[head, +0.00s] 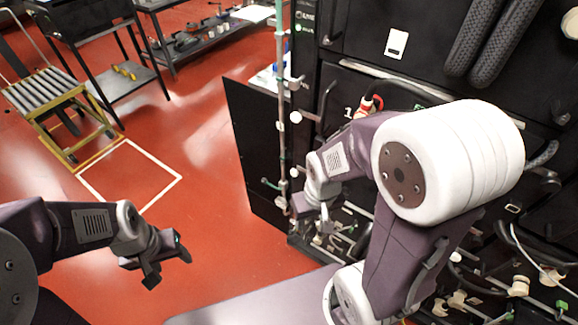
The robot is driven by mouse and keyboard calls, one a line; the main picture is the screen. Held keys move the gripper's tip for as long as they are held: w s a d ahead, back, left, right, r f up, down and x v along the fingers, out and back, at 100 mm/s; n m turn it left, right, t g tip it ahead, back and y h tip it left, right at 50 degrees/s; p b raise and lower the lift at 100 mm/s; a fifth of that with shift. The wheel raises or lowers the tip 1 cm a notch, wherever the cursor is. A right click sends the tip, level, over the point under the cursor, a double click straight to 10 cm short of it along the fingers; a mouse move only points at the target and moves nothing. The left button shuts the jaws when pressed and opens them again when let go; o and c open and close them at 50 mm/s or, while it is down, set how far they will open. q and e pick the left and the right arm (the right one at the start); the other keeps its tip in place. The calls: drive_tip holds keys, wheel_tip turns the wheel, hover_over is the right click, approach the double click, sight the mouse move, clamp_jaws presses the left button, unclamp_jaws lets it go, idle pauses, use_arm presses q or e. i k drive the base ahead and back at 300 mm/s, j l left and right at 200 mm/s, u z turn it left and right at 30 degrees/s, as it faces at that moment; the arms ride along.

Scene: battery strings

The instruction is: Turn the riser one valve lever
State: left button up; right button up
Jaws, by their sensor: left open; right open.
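A thin vertical riser pipe (281,95) stands at the left edge of the black cabinet in the head view. A small green lever-like part (269,183) sticks out to the left near its lower end; I cannot tell if this is the riser one valve lever. My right gripper (312,222) is open, just right of the pipe's lower end and pointing down. Whether it touches anything is unclear, and my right arm hides part of the cabinet behind it. My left gripper (166,268) is open and empty over the red floor, well left of the riser.
The black battery cabinet (350,25) with hoses and cables fills the right side. An open dark door panel (255,150) stands behind the riser. A yellow roller cart (50,95), a black table (120,80) and a shelf (205,40) stand at the back left. The red floor (215,215) between is clear.

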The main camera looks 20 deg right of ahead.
sight(264, 181)
drive_tip(key=z, duration=0.4)
drive_tip(key=i+j+z, duration=0.4)
drive_tip(key=j+z, duration=0.15)
drive_tip(key=i+j+z, duration=0.1)
drive_tip(key=j+z, duration=0.2)
drive_tip(key=j, duration=0.15)
drive_tip(key=i+j+z, duration=0.2)
drive_tip(key=j+z, duration=0.25)
drive_tip(key=i+j+z, duration=0.1)
drive_tip(key=j+z, duration=0.35)
drive_tip(key=j, duration=0.25)
drive_tip(key=j+z, duration=0.45)
drive_tip(key=j, duration=0.15)
drive_tip(key=k+j+z, duration=0.1)
drive_tip(key=j+z, duration=0.35)
drive_tip(key=j, duration=0.2)
drive_tip(key=k+j+z, duration=0.2)
drive_tip(key=j+z, duration=0.25)
drive_tip(key=i+j+z, duration=0.1)
drive_tip(key=j+z, duration=0.25)
drive_tip(key=j, duration=0.15)
drive_tip(key=j+z, duration=0.3)
drive_tip(key=j, duration=0.2)
